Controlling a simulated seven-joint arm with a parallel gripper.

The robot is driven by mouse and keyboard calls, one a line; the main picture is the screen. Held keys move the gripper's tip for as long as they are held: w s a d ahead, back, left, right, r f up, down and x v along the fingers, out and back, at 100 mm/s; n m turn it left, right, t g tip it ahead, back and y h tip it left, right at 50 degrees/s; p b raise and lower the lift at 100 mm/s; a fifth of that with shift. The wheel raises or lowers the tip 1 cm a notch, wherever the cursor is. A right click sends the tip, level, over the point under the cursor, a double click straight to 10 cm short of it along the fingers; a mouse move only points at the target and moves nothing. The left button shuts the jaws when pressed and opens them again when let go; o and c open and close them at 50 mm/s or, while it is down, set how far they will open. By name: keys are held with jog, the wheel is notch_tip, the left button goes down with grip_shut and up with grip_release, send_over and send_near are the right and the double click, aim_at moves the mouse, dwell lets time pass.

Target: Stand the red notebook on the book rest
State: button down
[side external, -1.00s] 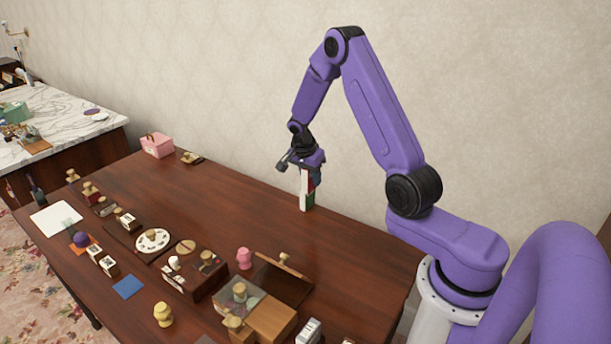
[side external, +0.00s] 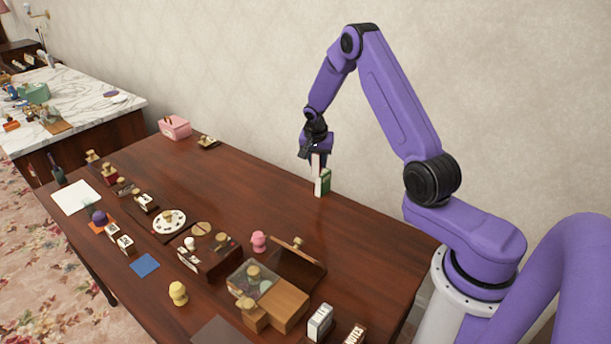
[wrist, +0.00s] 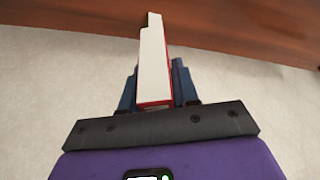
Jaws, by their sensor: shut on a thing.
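The red notebook (wrist: 153,62) is between the two blue fingers of my gripper (wrist: 156,80) in the wrist view. Its white page edge faces the camera, with thin red cover edges beside it. In the side view my gripper (side external: 317,153) is over the back of the desk, shut on the notebook, which shows as a narrow pale upright strip (side external: 316,163). A green-and-white block (side external: 323,182) stands upright just below and right of it; I cannot tell whether they touch. A dark slanted board (side external: 297,268) with a wooden knob is nearer the front; I cannot tell whether it is the book rest.
A wooden box with a clear lid (side external: 253,277), a pink stamp (side external: 258,241) and several stamps crowd the left and front of the desk. A pink box (side external: 174,127) is at the back left. The wall is close behind; the desk's middle (side external: 240,185) is clear.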

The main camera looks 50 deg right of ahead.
jog(key=w+d+f, duration=0.1)
jog(key=w+f, duration=0.1)
jog(key=w+d+f, duration=0.1)
jog(key=w+f, duration=0.1)
jog(key=w+d+f, duration=0.1)
jog(key=w+f, duration=0.2)
jog(key=shift+w+d, duration=0.1)
jog(key=shift+f, duration=1.7)
jog(key=shift+f, duration=0.1)
jog(key=c, duration=0.8)
grip_release()
jog(key=shift+c, duration=0.2)
